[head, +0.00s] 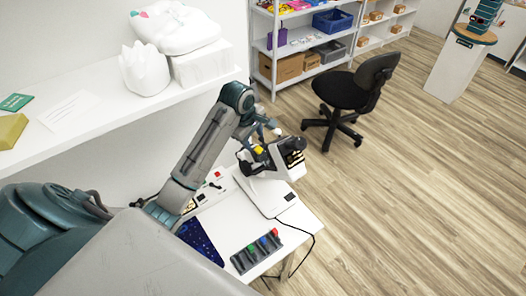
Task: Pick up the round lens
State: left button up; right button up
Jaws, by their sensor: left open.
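My left arm reaches in from the left over a small white table (300,215). My left gripper (268,128) is open beside the upper part of a white and black eye-test device (265,190), small and partly blended with it. I cannot tell whether it touches the device. A small yellow piece (259,149) shows at the device, just below the gripper. I cannot make out a round lens for certain. A dark rack (240,262) near the table's front edge holds small blue, green and red pieces. My right gripper is out of view.
A dark blue sheet-like item (200,240) lies left of the rack, partly behind my arm. A black cable (309,246) hangs over the table edge. A white shelf (110,110) with white models is at the left. A black chair (345,90) stands behind; wooden floor is free at right.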

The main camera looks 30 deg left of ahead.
aim_at(257, 147)
pick_arm(q)
jog(key=p+x, duration=0.1)
jog(key=x, duration=0.4)
jog(key=shift+s, duration=0.1)
grip_shut()
